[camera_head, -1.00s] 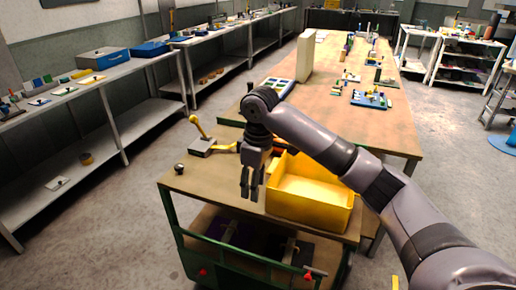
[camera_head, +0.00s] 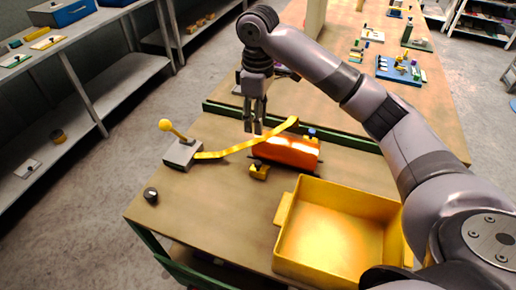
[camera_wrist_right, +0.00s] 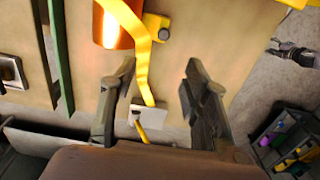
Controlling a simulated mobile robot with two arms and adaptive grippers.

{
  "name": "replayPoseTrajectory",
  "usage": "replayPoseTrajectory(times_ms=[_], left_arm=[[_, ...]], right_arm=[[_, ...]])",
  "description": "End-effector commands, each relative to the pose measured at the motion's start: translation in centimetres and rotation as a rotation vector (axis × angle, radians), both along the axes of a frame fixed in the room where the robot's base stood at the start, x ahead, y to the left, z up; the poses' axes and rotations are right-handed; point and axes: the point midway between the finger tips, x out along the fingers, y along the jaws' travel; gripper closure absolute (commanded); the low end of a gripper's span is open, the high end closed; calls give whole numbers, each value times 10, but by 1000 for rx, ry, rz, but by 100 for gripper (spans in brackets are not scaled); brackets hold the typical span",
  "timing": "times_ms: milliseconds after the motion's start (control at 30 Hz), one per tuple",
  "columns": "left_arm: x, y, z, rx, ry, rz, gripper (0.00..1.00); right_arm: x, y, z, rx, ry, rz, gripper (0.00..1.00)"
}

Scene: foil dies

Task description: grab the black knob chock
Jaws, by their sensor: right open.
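The chock (camera_head: 259,172) is a small yellow block at the front side of an orange shiny roll (camera_head: 286,152). In the right wrist view the yellow chock (camera_wrist_right: 152,21) shows a dark round knob, beside the roll (camera_wrist_right: 112,24). A second knob, blue (camera_head: 311,132), shows at the far side of the roll. My right gripper (camera_head: 252,130) points down, open and empty, above the yellow strip, behind and slightly left of the chock. In the right wrist view its open fingers (camera_wrist_right: 159,70) straddle the strip, with the chock beyond the fingertips. My left gripper is not in view.
A yellow strip (camera_head: 235,149) runs from the roll to a grey block with a yellow ball lever (camera_head: 182,152). A yellow bin (camera_head: 283,212) stands at the front right. A small black cylinder (camera_head: 151,195) stands near the left corner. The table between is clear.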

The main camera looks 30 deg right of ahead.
Motion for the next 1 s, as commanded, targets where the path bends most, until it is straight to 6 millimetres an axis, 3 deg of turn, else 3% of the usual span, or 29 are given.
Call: replayPoseTrajectory(times_ms=[200, 333, 467, 600, 800, 1000], left_arm=[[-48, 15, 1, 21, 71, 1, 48], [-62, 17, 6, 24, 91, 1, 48], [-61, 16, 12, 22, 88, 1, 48], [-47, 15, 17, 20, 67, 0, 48], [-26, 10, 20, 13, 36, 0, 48], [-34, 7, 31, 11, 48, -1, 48]], right_arm=[[-1, 0, -21, 0, 5, 0, 57], [-2, 0, -49, -1, 6, -1, 57], [-2, 0, -77, -1, 6, 0, 57], [-2, 1, -103, 0, 3, 0, 57], [-1, 1, -121, -1, 1, 0, 57], [-6, 3, -140, -1, 4, 1, 57]])
